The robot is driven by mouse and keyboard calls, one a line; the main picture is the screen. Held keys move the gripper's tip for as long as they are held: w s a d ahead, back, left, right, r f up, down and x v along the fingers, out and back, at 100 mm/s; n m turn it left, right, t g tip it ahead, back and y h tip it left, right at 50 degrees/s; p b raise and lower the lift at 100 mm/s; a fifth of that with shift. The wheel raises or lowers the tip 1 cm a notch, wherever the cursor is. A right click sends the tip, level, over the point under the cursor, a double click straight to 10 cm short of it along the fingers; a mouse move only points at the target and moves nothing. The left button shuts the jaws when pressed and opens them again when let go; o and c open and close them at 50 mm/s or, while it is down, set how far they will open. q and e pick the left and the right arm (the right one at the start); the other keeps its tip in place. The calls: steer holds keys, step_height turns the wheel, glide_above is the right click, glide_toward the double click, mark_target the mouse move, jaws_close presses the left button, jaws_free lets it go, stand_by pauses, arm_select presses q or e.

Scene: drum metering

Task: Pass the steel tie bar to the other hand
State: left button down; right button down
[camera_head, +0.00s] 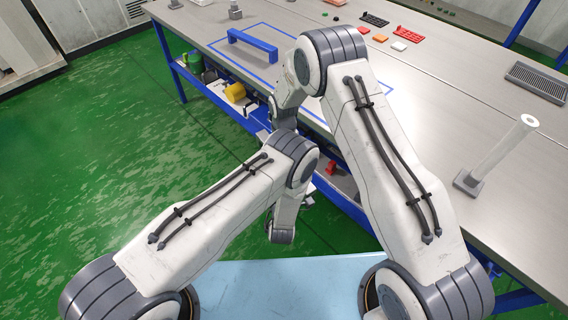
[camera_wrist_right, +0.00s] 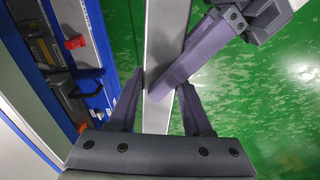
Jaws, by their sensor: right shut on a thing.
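The steel tie bar (camera_wrist_right: 164,35) runs as a long flat grey strip up the middle of the right wrist view. My right gripper (camera_wrist_right: 160,86) has one finger on each side of the bar and is shut on it. My left gripper (camera_wrist_right: 182,65) comes in from the upper right in that view. One of its dark fingers lies slantwise across the bar, close to my right fingertips. Its other finger is not clear, so I cannot tell whether it grips the bar. In the head view my arms hide both grippers and the bar.
A steel-topped bench (camera_head: 450,120) with a blue frame runs along the right. It bears a blue handle (camera_head: 253,46), a pale upright tube (camera_head: 503,147), a dark grate (camera_head: 538,82) and small coloured parts. Yellow and green items sit on its lower shelf. Open green floor (camera_head: 130,150) lies left.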

stand_by(0.4)
steer(key=shift+c, duration=1.3)
jaws_free()
arm_select(q)
steer(key=shift+r, duration=0.1)
arm_select(e)
steer(key=shift+r, duration=0.1)
